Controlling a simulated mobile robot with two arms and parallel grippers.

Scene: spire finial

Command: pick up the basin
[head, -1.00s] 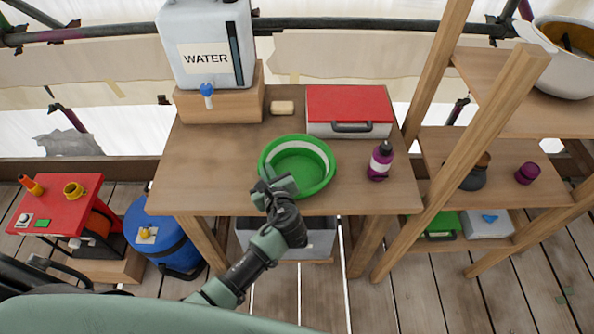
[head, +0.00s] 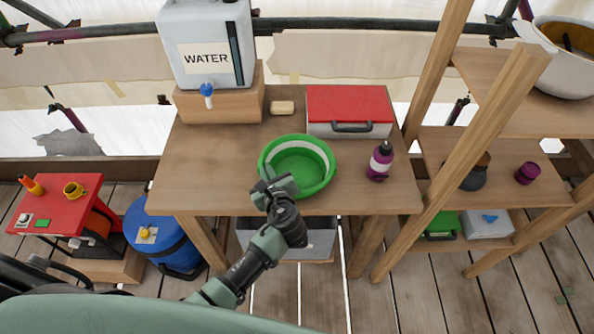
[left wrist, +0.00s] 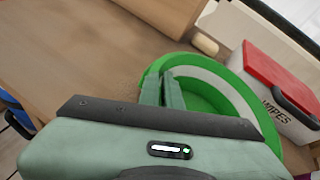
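The green basin (head: 318,186) stands upright on the wooden table near its front edge, with a pale band inside its wall. It also shows in the left wrist view (left wrist: 268,122). My left gripper (head: 273,186) is at the basin's front-left rim. In the left wrist view its two fingers (left wrist: 162,90) are close together, one on each side of the rim, and look shut on it. The basin appears to rest on the table. My right gripper is in neither view.
A red-lidded wipes box (head: 349,106), a purple bottle (head: 380,161), a sponge-like block (head: 282,107) and a water container (head: 207,45) on a wooden block stand around the basin. The table's left part is clear. A wooden shelf (head: 490,160) stands at right.

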